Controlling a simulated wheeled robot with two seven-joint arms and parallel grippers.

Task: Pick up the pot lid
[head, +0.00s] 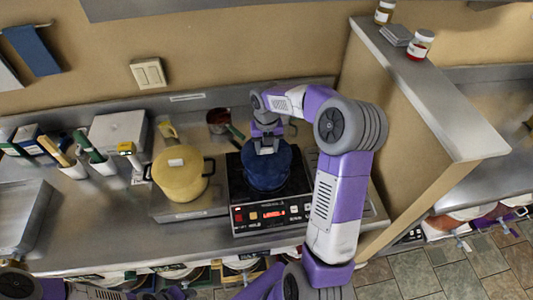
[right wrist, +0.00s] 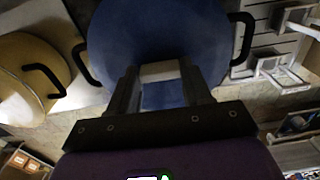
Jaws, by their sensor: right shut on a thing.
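A dark blue pot (head: 267,182) with its blue lid (head: 285,158) stands on the black cooktop at centre in the head view. In the right wrist view the blue round lid (right wrist: 150,28) fills the top, with a black side handle at each side. My right gripper (head: 265,147) reaches down over the middle of the lid. In the right wrist view its two fingers (right wrist: 160,85) are shut on the pale lid knob (right wrist: 160,71). I cannot tell whether the lid touches the pot's rim. My left gripper is not in view.
A yellow pot (head: 181,182) stands just left of the cooktop (head: 240,190). A small red-brown saucepan (head: 219,118) is behind. Utensil holders (head: 100,167) and a metal box (head: 118,130) are at the left. A partition wall (head: 400,120) closes off the right side.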

